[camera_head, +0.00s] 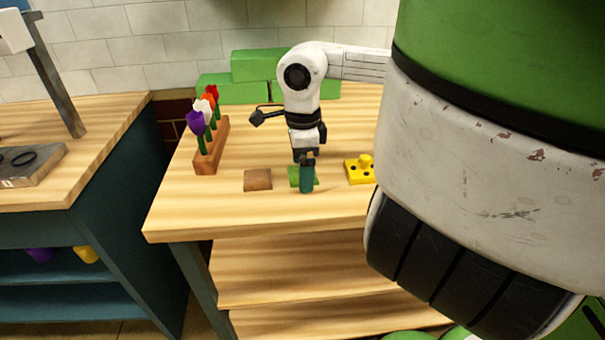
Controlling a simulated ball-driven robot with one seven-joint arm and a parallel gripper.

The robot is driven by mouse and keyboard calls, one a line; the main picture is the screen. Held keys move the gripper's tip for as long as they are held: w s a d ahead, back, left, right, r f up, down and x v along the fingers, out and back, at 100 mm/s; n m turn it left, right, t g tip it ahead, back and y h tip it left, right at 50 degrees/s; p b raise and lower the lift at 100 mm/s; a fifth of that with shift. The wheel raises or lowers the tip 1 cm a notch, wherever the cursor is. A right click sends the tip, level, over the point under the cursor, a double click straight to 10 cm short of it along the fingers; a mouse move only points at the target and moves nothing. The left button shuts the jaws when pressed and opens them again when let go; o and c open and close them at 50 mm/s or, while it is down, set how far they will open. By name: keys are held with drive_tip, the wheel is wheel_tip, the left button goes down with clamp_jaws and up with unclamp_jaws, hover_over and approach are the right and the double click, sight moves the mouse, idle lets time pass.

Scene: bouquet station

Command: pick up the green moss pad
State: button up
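The green moss pad (294,177) is a small flat square on the wooden table, between a brown pad and a yellow piece. My gripper (306,186) points down at the moss pad and covers its middle in this view. Green shows on both sides of the teal finger. I cannot tell whether the fingers touch the pad or hover over it. The gap between the fingers is not visible.
A brown square pad (257,180) lies left of the moss pad. A yellow piece with a knob (359,169) lies right. A wooden flower holder (211,150) stands back left. Green blocks (262,66) line the back. The table's front left (195,215) is clear.

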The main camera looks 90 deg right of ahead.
drive_tip(key=c, duration=1.1)
drive_tip(key=shift+r, duration=0.15)
